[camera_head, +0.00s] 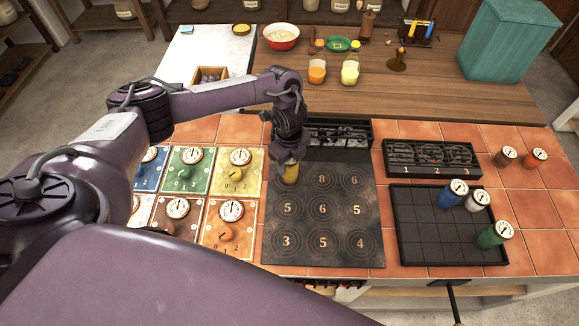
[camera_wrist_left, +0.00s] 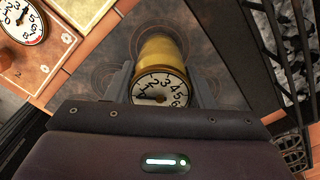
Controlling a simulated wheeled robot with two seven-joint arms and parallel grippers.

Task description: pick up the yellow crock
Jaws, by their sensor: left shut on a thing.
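The yellow crock (camera_head: 291,174) is at the far left ring of the dark stove plate (camera_head: 323,256) in the head view. My left gripper (camera_head: 291,160) reaches down onto it from above. In the left wrist view the yellow crock (camera_wrist_left: 158,52) shows its yellow side and a white numbered dial, between the two fingers of my left gripper (camera_wrist_left: 160,88). The fingers are shut on it. I cannot tell whether its base touches the plate. My right gripper is not in view.
A dark tray (camera_head: 420,235) to the right holds blue, white and green crocks near its right side. Brown and orange crocks (camera_head: 534,158) stand behind it. Coloured dial panels (camera_head: 187,182) lie left of the plate. A black rack (camera_head: 432,158) lies behind the tray.

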